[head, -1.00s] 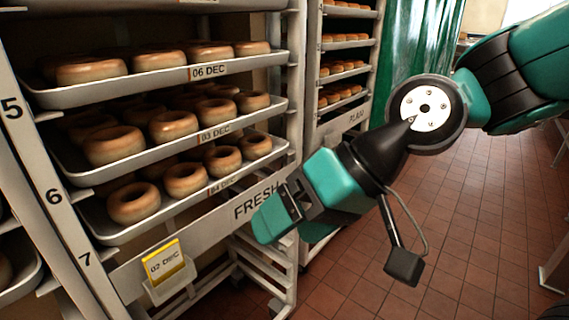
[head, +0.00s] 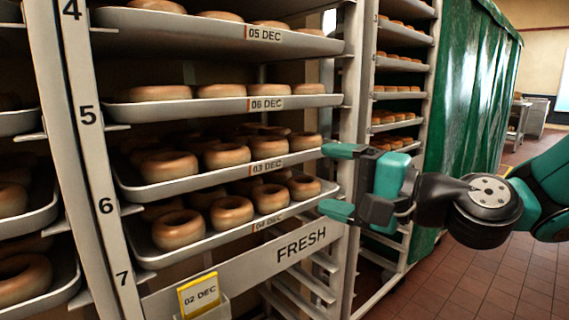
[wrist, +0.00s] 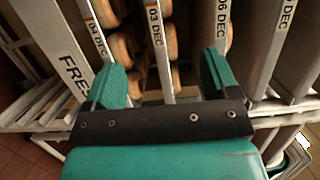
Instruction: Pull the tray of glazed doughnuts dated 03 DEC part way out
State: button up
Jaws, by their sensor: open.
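The tray dated 03 DEC (head: 215,180) holds several glazed doughnuts (head: 170,165). It sits in the rack between the 06 DEC tray (head: 200,107) above and the 04 DEC tray (head: 205,243) below. My gripper (head: 337,181) is open and empty in front of the rack's right side, its fingers one above the other. In the wrist view the front edge of the 03 DEC tray (wrist: 158,50) runs between the two open fingers (wrist: 162,78). I see no contact with the tray; the exact gap cannot be told.
The 05 DEC tray (head: 220,40) is higher up. Below are the FRESH rail (head: 300,243) and a yellow-edged 02 DEC card (head: 199,295). A second rack (head: 400,95) and green curtain (head: 470,90) stand behind right. The tiled floor (head: 490,275) at right is open.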

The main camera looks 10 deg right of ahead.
aim_at(248, 160)
jog(key=p+x, duration=1.5)
jog(key=p, duration=0.1)
jog(key=shift+w+a+r+p, duration=0.15)
jog(key=shift+w+a+p, duration=0.05)
jog(key=shift+a+p, duration=0.15)
jog(key=shift+w+a+f, duration=0.2)
jog(key=shift+w+a, duration=0.2)
jog(key=shift+c, duration=0.5)
grip_shut()
